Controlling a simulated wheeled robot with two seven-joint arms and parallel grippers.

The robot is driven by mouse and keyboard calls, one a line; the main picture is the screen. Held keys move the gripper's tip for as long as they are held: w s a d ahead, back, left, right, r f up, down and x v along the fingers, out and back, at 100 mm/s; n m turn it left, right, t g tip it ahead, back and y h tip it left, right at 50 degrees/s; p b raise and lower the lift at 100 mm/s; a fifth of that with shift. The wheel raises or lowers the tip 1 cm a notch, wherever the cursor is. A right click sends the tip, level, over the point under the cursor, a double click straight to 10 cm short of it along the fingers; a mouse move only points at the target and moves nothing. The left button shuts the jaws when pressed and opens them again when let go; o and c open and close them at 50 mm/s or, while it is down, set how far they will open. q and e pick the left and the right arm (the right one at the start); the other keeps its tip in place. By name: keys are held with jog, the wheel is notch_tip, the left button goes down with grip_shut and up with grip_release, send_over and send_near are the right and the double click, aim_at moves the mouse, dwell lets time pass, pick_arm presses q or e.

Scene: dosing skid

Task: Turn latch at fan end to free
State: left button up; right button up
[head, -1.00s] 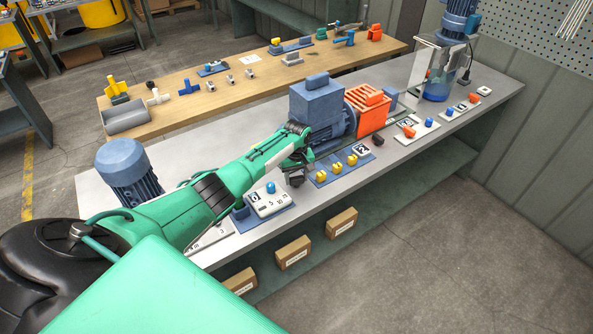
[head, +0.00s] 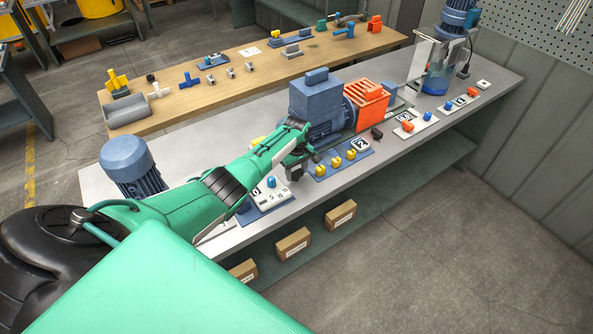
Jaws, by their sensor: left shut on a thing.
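A blue motor-like unit (head: 317,101) with a box on top stands on the grey bench, joined to an orange finned block (head: 367,103) on its right. My left gripper (head: 296,172) is at the near left end of the blue unit, low over the bench. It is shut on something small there. My wrist and fingers hide the held part, so the latch and its angle cannot be made out. My right gripper is out of view.
A plate with yellow pieces (head: 337,161) lies just right of my gripper. A white panel with a blue knob (head: 272,191) lies below my forearm. A second blue motor (head: 133,168) stands at the left. A wooden bench (head: 220,90) runs behind.

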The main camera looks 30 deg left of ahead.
aim_at(296, 172)
pick_arm(q)
jog(key=shift+w+a+r, duration=0.1)
jog(key=shift+r, duration=0.05)
jog(key=o, duration=1)
notch_tip(296, 172, up, 14)
jog(key=b, duration=0.2)
jog(key=shift+b, duration=0.35)
jog(key=shift+f, duration=0.2)
